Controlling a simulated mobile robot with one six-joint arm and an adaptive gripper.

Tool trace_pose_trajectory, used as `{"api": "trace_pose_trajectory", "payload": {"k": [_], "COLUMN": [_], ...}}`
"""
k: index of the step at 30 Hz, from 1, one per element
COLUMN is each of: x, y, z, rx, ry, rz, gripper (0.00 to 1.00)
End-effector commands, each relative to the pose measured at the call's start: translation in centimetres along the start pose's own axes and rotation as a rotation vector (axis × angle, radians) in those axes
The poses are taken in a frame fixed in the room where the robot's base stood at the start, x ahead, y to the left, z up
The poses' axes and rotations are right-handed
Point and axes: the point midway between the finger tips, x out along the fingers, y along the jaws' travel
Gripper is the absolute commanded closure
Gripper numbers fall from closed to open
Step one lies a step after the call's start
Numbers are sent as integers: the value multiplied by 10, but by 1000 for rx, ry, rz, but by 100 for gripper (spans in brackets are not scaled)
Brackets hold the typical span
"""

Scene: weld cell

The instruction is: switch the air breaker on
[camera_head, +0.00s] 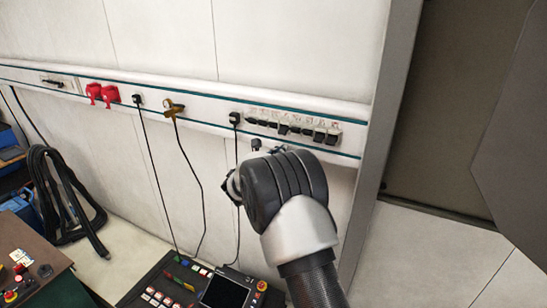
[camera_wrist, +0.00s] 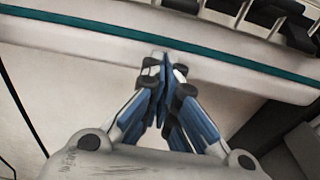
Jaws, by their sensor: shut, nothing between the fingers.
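A row of black breaker switches (camera_head: 290,125) sits in a pale strip on the wall rail, right of centre in the head view. Part of the row shows at the top right of the wrist view (camera_wrist: 260,14). The labels are too small to read, so I cannot tell which one is the air breaker. My gripper (camera_wrist: 166,66) is shut and empty. Its blue and black fingertips lie over the lower part of the rail in the wrist view, below and left of the visible switches. In the head view my arm mostly hides the gripper.
Red sockets (camera_head: 102,93), a brass fitting (camera_head: 173,108) and black plugs with hanging cables line the rail (camera_head: 205,105) to the left. A control panel (camera_head: 190,285) stands below. A grey post (camera_head: 378,150) bounds the rail's right end.

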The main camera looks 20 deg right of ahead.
Motion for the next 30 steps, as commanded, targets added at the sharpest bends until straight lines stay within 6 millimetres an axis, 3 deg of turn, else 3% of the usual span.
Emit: {"api": "trace_pose_trajectory", "payload": {"k": [1, 6, 30], "x": [-7, -13, -18], "y": [2, 2, 2], "z": [17, 32, 40], "rx": [6, 4, 3], "ry": [-6, -5, 50], "rz": [5, 4, 3], "gripper": [100, 100, 100]}}
